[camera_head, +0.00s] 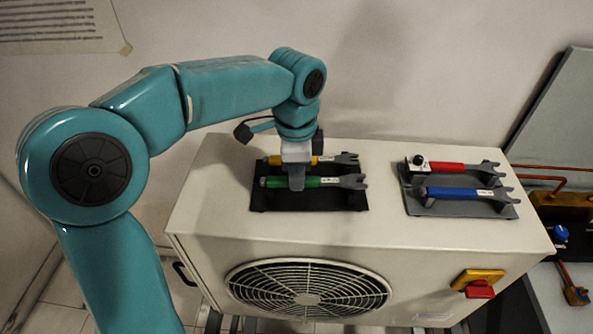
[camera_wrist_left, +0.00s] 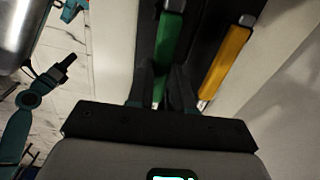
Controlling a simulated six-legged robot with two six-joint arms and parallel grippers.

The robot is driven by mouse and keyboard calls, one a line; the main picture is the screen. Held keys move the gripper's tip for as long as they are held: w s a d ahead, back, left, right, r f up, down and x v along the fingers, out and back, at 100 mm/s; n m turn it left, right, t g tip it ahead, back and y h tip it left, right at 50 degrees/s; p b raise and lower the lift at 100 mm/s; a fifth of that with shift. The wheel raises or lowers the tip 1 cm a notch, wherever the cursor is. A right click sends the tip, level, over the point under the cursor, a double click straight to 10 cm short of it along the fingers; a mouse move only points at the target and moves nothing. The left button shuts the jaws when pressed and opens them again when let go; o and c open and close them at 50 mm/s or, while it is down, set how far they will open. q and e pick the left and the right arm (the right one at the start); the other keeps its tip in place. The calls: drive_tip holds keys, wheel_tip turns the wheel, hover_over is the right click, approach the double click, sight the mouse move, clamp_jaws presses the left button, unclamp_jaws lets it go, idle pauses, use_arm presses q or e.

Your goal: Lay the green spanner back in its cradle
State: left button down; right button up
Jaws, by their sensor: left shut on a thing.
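The green spanner (camera_head: 325,181) lies level at the front of a black cradle plate (camera_head: 262,200) on top of the white unit. My left gripper (camera_head: 294,181) comes down from above and is shut on the green spanner's handle. In the left wrist view the green handle (camera_wrist_left: 169,50) runs between the two dark fingers (camera_wrist_left: 165,88). I cannot tell whether the spanner rests fully on its supports, as the gripper hides part of it. My right gripper is not in view.
A yellow spanner (camera_head: 330,159) lies just behind the green one, close to the gripper. A grey plate (camera_head: 416,209) at right bears a red spanner (camera_head: 452,167) and a blue spanner (camera_head: 460,193). The white unit (camera_head: 210,217) has clear room at left.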

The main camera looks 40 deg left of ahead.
use_arm(q)
drive_tip(key=shift+f+b, duration=0.55)
drive_tip(key=shift+f, duration=0.25)
drive_tip(key=c, duration=0.9)
unclamp_jaws()
drive_tip(key=shift+c, duration=0.2)
wheel_tip(320, 180, up, 16)
drive_tip(key=p, duration=0.1)
drive_tip(key=shift+r+p, duration=0.2)
drive_tip(key=shift+p, duration=0.2)
drive_tip(key=shift+a, duration=0.1)
drive_tip(key=shift+s, duration=0.1)
